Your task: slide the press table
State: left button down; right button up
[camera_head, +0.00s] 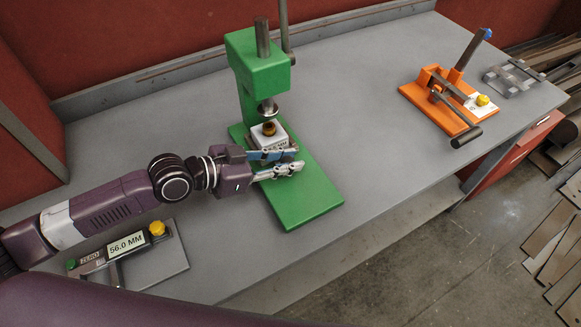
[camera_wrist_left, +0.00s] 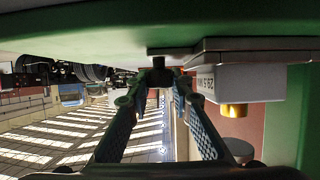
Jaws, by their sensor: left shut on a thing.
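The green press (camera_head: 263,75) stands on the grey bench with its ram above a small white press table (camera_head: 262,137). A brass-coloured round part (camera_head: 269,128) sits on top of the table, under the ram. My left gripper (camera_head: 296,161) is at the table's near side, low over the green base (camera_head: 305,203). In the left wrist view its fingertips (camera_wrist_left: 158,82) are closed on a small dark handle (camera_wrist_left: 158,61) beside the white table (camera_wrist_left: 240,83). That view appears upside down, with the brass part (camera_wrist_left: 233,110) below the table. My right gripper is not in view.
A gauge with a 56.0 MM display (camera_head: 125,244) lies at the front left, below my left arm. An orange fixture (camera_head: 437,105) with a lever stands at the right, with a grey metal fixture (camera_head: 514,77) beyond it. The bench between press and orange fixture is clear.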

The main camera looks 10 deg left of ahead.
pick_arm(q)
jog(key=shift+w+a+r, duration=0.1)
jog(key=shift+w+a, duration=0.05)
jog(key=shift+w, duration=0.1)
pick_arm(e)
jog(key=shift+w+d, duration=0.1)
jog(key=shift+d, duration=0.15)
pick_arm(q)
jog(key=c, duration=2.1)
grip_release()
jog(key=shift+o, duration=0.6)
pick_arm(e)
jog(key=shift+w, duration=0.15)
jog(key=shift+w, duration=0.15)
pick_arm(q)
jog(key=shift+s+a, duration=0.1)
jog(key=v, duration=0.9)
jog(key=shift+s+a+r, duration=0.1)
jog(key=shift+a, duration=0.1)
jog(key=shift+s+a, duration=0.3)
jog(key=shift+a, duration=0.05)
jog(key=shift+s+a+r, duration=0.3)
jog(key=shift+a+r, duration=0.05)
jog(key=shift+a, duration=0.1)
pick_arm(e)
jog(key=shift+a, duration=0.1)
pick_arm(q)
jog(key=shift+r, duration=0.1)
